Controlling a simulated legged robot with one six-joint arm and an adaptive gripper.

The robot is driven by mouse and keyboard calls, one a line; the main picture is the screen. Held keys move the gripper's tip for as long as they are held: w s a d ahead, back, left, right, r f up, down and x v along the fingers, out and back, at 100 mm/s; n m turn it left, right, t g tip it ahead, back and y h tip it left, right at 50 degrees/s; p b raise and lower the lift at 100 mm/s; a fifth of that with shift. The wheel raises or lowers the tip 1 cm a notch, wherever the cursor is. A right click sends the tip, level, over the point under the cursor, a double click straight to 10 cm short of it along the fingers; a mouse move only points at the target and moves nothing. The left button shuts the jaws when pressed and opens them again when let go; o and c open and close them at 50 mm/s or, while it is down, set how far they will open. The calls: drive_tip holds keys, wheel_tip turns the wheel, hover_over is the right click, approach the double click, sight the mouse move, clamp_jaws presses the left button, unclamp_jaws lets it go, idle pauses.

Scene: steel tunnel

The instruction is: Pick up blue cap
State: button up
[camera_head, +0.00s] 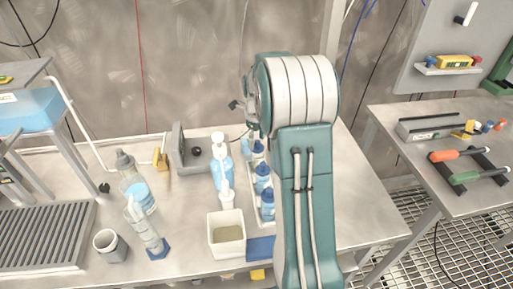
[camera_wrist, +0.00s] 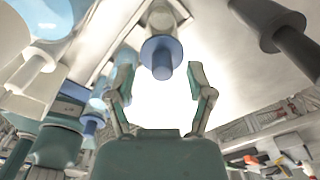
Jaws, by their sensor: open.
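In the wrist view a blue cap (camera_wrist: 161,55) with a wide flange and a narrow stem sits on a pale bottle. My gripper (camera_wrist: 161,78) is open, with one finger on each side of the cap's line and nothing held. I cannot tell the exact gap between fingers and cap. In the head view several bottles with blue caps (camera_head: 263,170) stand in a pale rack just left of my arm. My gripper's fingers are not clearly visible there. I cannot tell which of these caps is the one in the wrist view.
A bottle with a white pump (camera_head: 221,168) and an open beige container (camera_head: 226,240) stand close left of the rack. Clear bottles (camera_head: 147,228) and a grey cup (camera_head: 109,245) are further left. The bench (camera_head: 362,205) is bare right of my arm.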

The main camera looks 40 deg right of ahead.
drive_tip(key=shift+f, duration=0.55)
drive_tip(key=shift+d+f, duration=0.15)
drive_tip(key=shift+d, duration=0.05)
drive_tip(key=c, duration=0.9)
drive_tip(key=shift+c, duration=0.2)
drive_tip(key=shift+r, duration=0.5)
wheel_tip(320, 180, up, 2)
drive_tip(key=shift+r, duration=0.25)
drive_tip(key=s+r, duration=0.9)
drive_tip(key=s, duration=0.5)
drive_tip(key=shift+r, duration=0.25)
